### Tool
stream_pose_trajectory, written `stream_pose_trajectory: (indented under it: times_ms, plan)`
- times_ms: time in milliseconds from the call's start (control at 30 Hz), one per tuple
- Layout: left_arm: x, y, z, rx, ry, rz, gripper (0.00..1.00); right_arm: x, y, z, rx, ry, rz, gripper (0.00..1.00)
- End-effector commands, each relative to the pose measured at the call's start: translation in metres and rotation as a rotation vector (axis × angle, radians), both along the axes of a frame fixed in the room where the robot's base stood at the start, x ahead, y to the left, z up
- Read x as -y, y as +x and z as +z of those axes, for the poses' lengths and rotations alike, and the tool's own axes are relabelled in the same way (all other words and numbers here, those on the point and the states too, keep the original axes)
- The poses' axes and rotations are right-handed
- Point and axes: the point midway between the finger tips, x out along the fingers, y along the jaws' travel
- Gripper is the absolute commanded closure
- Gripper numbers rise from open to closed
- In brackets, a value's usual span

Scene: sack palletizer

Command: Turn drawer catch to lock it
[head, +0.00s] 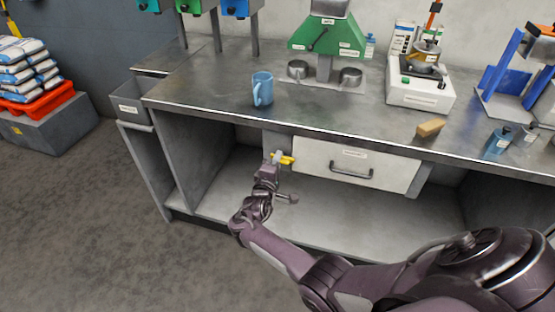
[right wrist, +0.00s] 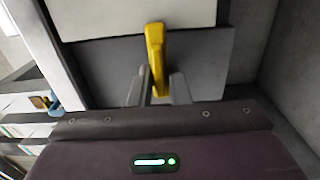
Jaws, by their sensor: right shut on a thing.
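The yellow drawer catch (head: 286,160) sits at the left edge of the white drawer front (head: 335,160), under the steel counter. In the head view the catch lies roughly level and reaches toward the drawer front. My right gripper (head: 275,160) is at the catch and shut on it; in the right wrist view the yellow catch (right wrist: 156,50) runs down between the two grey fingers (right wrist: 159,92). The drawer appears closed, its dark handle (head: 351,173) in clear view. The fingers hide part of the catch. My left gripper is not in view.
On the counter (head: 200,92) stand a blue mug (head: 262,90), a green machine (head: 327,40), a white scale-like device (head: 420,92), a tan block (head: 430,128) and small blue bottles (head: 498,140). The shelf (head: 330,205) below the drawer is empty. A grey bin (head: 128,108) hangs at the left end.

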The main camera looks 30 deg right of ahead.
Motion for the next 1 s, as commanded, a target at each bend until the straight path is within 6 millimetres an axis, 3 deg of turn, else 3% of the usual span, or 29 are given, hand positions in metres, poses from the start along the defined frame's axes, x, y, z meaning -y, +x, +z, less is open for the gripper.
stream_pose_trajectory:
  times_ms: [500, 533, 633, 1000]
  plan:
    - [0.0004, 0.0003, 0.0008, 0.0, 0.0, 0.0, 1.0, -0.0006, 0.0001, -0.001, -0.017, -0.014, 0.002, 1.0]
    - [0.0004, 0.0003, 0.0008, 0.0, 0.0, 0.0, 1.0, -0.0006, 0.0001, -0.0009, -0.017, -0.014, 0.002, 0.82]
    - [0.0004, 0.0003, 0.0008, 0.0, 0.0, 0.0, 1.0, -0.0005, 0.0001, -0.0009, -0.017, -0.014, 0.002, 0.7]
    - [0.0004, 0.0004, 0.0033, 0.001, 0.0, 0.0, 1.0, -0.007, -0.0054, -0.0005, -0.016, -0.012, 0.002, 0.7]
